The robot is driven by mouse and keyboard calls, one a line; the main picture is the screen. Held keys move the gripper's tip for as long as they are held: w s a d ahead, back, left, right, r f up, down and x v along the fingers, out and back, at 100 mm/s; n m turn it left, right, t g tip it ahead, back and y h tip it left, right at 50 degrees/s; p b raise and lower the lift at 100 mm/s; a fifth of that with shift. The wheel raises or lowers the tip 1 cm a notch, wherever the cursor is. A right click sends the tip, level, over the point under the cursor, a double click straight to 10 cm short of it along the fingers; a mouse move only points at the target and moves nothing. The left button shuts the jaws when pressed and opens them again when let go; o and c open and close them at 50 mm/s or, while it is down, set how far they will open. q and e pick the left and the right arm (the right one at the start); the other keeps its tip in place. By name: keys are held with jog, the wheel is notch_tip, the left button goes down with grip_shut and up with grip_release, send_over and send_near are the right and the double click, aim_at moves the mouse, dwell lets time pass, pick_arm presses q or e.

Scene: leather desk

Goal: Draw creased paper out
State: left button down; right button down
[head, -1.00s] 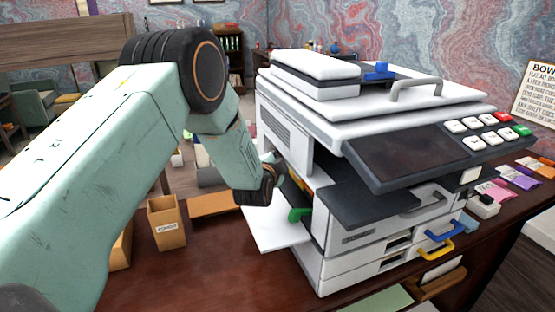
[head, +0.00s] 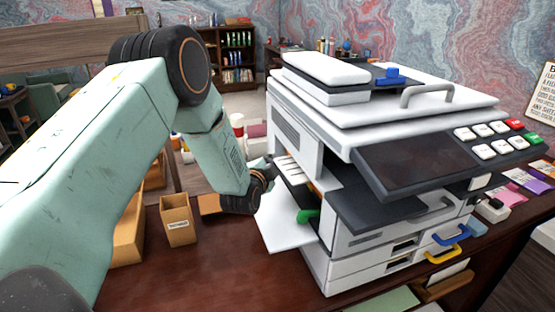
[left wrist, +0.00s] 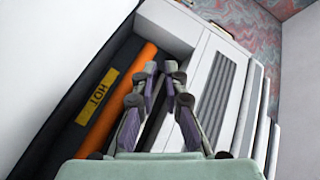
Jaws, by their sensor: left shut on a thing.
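The copier (head: 395,115) stands on the desk with its left side open. A small white pleated piece, which looks like the creased paper (head: 289,168), shows at the upper part of this opening. My left gripper (head: 268,178) is right beside it at the opening, its fingertips partly hidden. In the left wrist view the left gripper's fingers (left wrist: 158,80) are close together in front of the dark slot, beside an orange roller (left wrist: 128,92) with a yellow HOT label (left wrist: 98,97). The gripper is shut on the paper, though the hold itself is not clear there. My right gripper is out of view.
A white side flap (head: 283,222) hangs open below my gripper, with a green lever (head: 308,215) at the opening. A cardboard box (head: 177,222) stands on the desk to the left. Blue (head: 452,236) and yellow (head: 443,255) handles stick out at the copier's front.

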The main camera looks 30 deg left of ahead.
pick_arm(q)
jog(key=shift+s+a+p, duration=0.75)
jog(key=shift+s+a, duration=0.35)
jog(key=shift+s, duration=0.1)
jog(key=s+a+p, duration=0.4)
jog(key=s, duration=0.1)
jog(key=shift+a, duration=0.25)
notch_tip(320, 180, up, 3)
jog(key=p, duration=0.3)
dwell(0.3)
